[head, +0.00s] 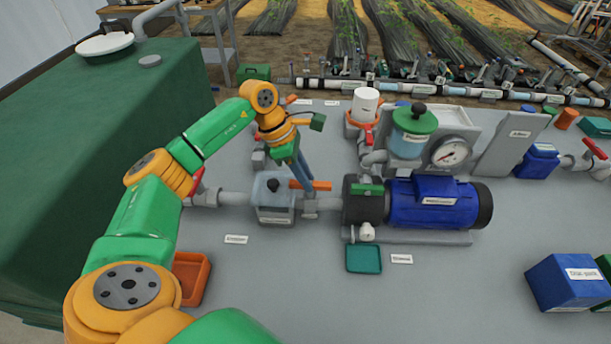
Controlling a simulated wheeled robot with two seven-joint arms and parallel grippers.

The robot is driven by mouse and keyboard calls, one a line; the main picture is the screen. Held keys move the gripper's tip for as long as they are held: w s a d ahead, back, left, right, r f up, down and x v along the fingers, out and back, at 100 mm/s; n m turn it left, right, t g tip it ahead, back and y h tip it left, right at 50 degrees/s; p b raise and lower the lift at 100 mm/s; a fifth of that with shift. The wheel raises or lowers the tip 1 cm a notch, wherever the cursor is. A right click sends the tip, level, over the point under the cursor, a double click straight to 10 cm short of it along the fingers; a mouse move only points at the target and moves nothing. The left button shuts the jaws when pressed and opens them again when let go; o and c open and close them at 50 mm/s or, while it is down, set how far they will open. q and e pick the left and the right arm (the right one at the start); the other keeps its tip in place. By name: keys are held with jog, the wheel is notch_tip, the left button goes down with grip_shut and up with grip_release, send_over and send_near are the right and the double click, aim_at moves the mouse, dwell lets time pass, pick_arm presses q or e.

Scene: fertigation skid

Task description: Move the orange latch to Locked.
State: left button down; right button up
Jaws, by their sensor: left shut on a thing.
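The orange latch (320,185) is a short flat bar lying roughly crosswise on the grey pipe line, between the clear strainer box and the blue pump. My left gripper (306,186) reaches down from above and is shut on it, with the fingers covering part of the bar. No marking reading Locked is legible, so I cannot tell the latch's setting. My right gripper is not in view.
The clear box with a black knob (273,200) stands just left of the latch. The blue pump (435,202) and green-lidded filter (411,130) stand to the right. An orange tray (205,278) and green tray (364,259) lie in front. The front middle bench is clear.

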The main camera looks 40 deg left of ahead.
pick_arm(q)
jog(key=c, duration=0.8)
grip_release()
jog(key=shift+o, duration=0.2)
jog(key=b+v, duration=0.1)
jog(key=v, duration=0.6)
jog(key=shift+r, duration=0.1)
